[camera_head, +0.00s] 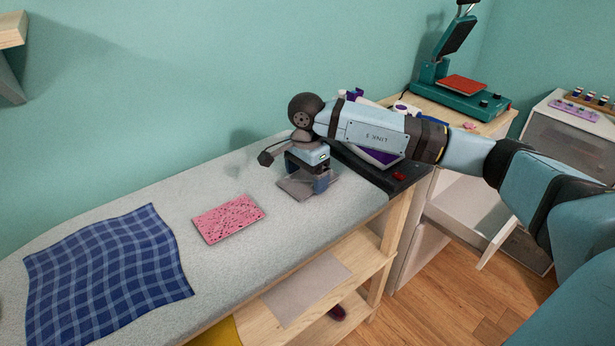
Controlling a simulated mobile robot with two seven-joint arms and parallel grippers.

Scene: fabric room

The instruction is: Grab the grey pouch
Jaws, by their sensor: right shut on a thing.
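The grey pouch (291,189) is a small flat grey piece at the right part of the padded table top. My right gripper (307,182) points down over it and is shut on it. The gripper's fingers hide part of the pouch. The pouch is at or very near the table surface; I cannot tell whether it is lifted. My left gripper is not in view.
A pink patterned cloth (228,219) and a blue plaid cloth (107,265) lie to the left on the padded table (200,285). A purple and white iron (376,156) is partly behind my right arm. A teal heat press (462,92) stands at the back right.

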